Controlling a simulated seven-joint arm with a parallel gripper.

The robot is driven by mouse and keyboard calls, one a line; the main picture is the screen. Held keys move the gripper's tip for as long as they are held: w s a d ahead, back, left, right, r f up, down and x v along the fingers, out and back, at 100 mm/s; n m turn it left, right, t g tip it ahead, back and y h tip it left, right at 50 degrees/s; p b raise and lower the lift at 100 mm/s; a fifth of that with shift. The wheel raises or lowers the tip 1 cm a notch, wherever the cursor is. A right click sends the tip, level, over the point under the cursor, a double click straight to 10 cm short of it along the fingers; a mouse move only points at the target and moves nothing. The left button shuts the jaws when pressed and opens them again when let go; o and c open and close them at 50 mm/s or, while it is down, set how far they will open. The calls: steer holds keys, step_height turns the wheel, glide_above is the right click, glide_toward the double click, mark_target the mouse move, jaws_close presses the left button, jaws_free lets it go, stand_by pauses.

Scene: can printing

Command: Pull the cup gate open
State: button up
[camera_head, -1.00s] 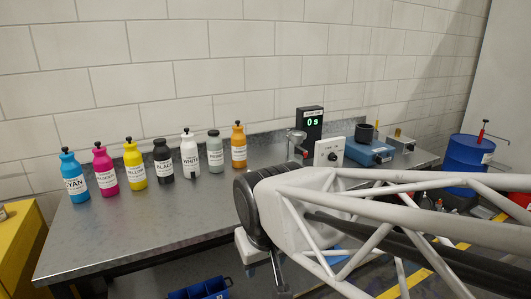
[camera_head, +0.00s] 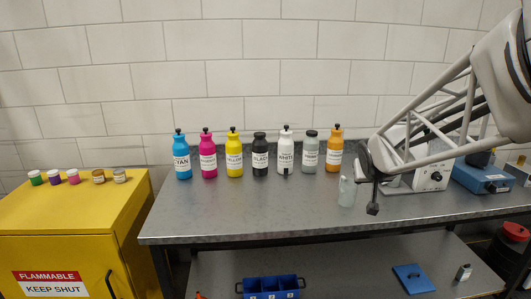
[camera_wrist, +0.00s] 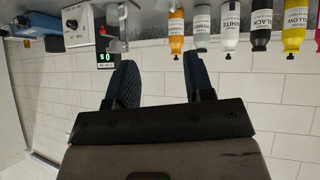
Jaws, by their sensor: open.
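I cannot make out a cup gate for certain in either view. My gripper (camera_wrist: 155,75) is open and empty in the wrist view, its two dark fingers apart with tiled wall between them. That view is upside down. In the head view the dark end of my arm (camera_head: 370,190) is over the right half of the bench, right of the orange bottle (camera_head: 335,152). A pale, glassy object (camera_head: 347,192) stands on the bench beside the arm's end. The arm hides part of the bench equipment. A white knob box (camera_head: 432,176) stands right of it.
Several ink bottles stand along the back of the metal bench (camera_head: 250,217). A blue device (camera_head: 484,178) is at right. A yellow cabinet (camera_head: 75,215) with small jars is at left. A blue bin (camera_head: 270,287) sits on the lower shelf. The bench's left front is clear.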

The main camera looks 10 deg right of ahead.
steer(key=w+d+f+t, duration=0.2)
steer(key=w+d, duration=0.7)
steer(key=w+d+f+t, duration=0.2)
steer(key=w+d+t, duration=0.1)
steer(key=w+d, duration=0.5)
steer(key=w+d+f+n+t+y, duration=0.1)
steer(key=w+d+f+t, duration=0.1)
steer(key=d+f, duration=0.3)
steer(key=w+d+f+n+t+y, duration=0.1)
steer(key=w+d+f, duration=0.3)
steer(key=d, duration=0.8)
steer(key=shift+w+f+t+y, duration=0.35)
steer(key=shift+f+t+y, duration=0.15)
steer(key=shift+t, duration=0.1)
steer(key=shift+w, duration=3.9)
jaws_close()
